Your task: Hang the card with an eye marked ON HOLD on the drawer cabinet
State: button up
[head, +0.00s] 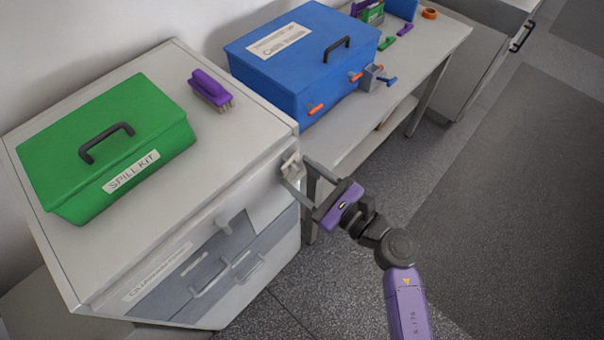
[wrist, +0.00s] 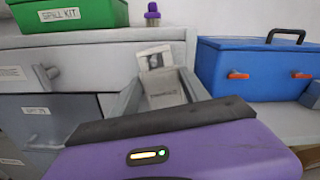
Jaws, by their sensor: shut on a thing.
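My gripper (head: 296,170) is shut on a small pale card (wrist: 164,90), held between the fingertips by the right front corner of the drawer cabinet (head: 262,170). In the wrist view the card has a line of small dark text that I cannot read. A whiter part with a dark patch (wrist: 155,57) shows above it; I cannot make out the eye. The cabinet is pale, with grey drawers below a pale top front. A small pale peg-like part (head: 223,219) sticks out from that front, left of my gripper. Whether the card touches the cabinet is unclear.
A green spill kit box (head: 100,140) and a purple-handled brush (head: 210,88) stand on the cabinet top. A blue case (head: 300,60) stands on the bench to the right, with small tools beyond it. The floor (head: 490,200) at the right is clear.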

jog(key=o, duration=1.4)
jog(key=b+v, duration=0.1)
jog(key=v, duration=0.6)
jog(key=shift+s+d+b, duration=0.25)
jog(key=shift+d+b, duration=0.1)
